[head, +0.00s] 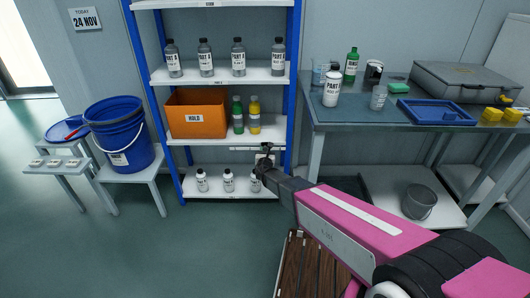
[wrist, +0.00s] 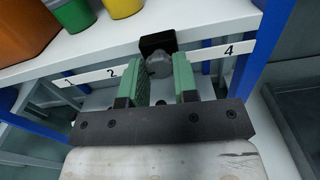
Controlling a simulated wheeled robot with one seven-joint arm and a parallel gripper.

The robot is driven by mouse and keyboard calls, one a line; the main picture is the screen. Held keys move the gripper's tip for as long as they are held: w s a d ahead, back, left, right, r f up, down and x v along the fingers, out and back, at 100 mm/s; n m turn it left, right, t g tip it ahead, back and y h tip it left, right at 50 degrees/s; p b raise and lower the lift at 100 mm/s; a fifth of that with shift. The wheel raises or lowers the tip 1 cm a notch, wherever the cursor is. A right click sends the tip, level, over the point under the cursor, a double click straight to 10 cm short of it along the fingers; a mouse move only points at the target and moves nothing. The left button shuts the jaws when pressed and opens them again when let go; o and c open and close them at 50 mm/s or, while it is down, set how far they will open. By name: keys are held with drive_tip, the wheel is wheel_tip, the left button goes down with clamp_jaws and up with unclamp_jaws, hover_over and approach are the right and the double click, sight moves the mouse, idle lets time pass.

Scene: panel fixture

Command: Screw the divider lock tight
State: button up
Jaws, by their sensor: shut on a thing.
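The divider lock shows in the wrist view as a grey round knob (wrist: 159,67) on a black block (wrist: 157,42) at the front edge of a white shelf. My gripper (wrist: 159,75) has its two green fingers on either side of the knob and is shut on it. In the head view my gripper (head: 265,165) is at the right end of the blue-framed rack, just below the middle shelf's edge. The knob's turning angle and how tight it sits cannot be told.
Shelf edge labels 1, 2 and 4 show in the wrist view. An orange HOLD bin (head: 197,114), a green bottle (head: 238,115) and a yellow bottle (head: 254,115) stand above. Small white bottles (head: 228,180) stand below. A blue rack post (wrist: 275,40) rises close on the right.

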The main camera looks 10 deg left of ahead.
drive_tip(key=m, duration=0.9)
drive_tip(key=shift+m, duration=0.4)
drive_tip(key=m, duration=2.3)
drive_tip(key=shift+m, duration=2.1)
drive_tip(key=shift+f, duration=0.1)
